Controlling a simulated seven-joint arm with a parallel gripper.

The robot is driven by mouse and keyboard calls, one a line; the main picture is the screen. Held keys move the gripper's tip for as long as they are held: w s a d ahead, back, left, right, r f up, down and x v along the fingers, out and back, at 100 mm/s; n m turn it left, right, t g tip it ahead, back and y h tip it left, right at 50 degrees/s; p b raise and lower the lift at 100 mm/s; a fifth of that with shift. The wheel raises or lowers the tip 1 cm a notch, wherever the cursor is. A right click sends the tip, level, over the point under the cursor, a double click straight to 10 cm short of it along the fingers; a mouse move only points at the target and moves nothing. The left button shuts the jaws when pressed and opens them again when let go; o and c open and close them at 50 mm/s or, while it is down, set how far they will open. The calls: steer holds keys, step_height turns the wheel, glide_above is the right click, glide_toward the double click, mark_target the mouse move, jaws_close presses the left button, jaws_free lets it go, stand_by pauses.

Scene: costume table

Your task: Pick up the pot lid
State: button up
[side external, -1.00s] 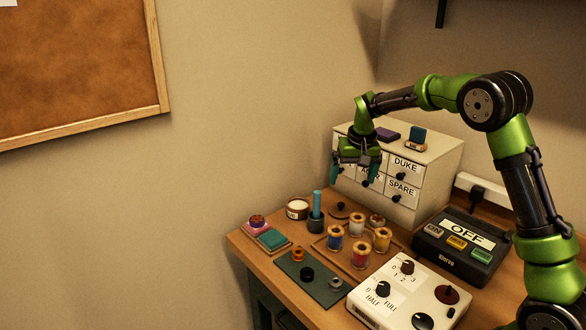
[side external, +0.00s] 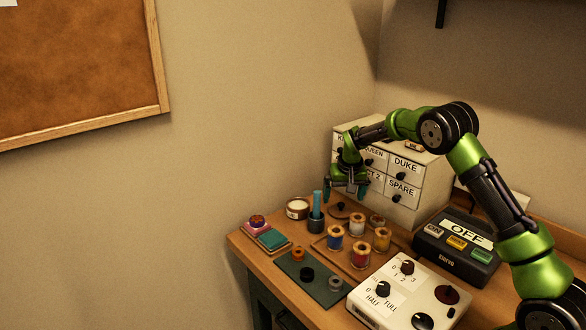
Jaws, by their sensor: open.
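The pot lid, a small dark brown disc with a knob (side external: 340,211), lies on the table at the back, in front of the drawer cabinet. A small cream pot with a brown top (side external: 297,209) stands to its left; I cannot tell whether the top is its opening or contents. My gripper (side external: 346,191) points down just above the lid in the picture, its teal fingers apart and nothing visible between them. The exact gap to the lid is hard to judge.
A dark cup with a teal stick (side external: 316,219) stands between pot and lid. Thread spools stand on a wooden tray (side external: 327,248) in front. The labelled drawer cabinet (side external: 427,188) rises close behind. A switch box (side external: 447,264) and a white dial box (side external: 387,314) fill the right.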

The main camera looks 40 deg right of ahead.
mark_target(341, 204)
steer(key=x, duration=0.5)
steer(key=c, duration=1)
steer(key=shift+r, duration=0.1)
step_height(341, 204, up, 17)
steer(key=w+a+f+n+y, duration=0.2)
steer(key=w+a+f+n, duration=0.4)
steer(key=w+a+n, duration=0.3)
steer(key=shift+t, duration=0.3)
steer(key=shift+s+a+f, duration=0.2)
steer(key=shift+f, duration=0.9)
steer(key=shift+s+a+f, duration=0.2)
steer(key=shift+f, duration=0.9)
steer(key=shift+s+a+f, duration=0.2)
steer(key=shift+f, duration=0.9)
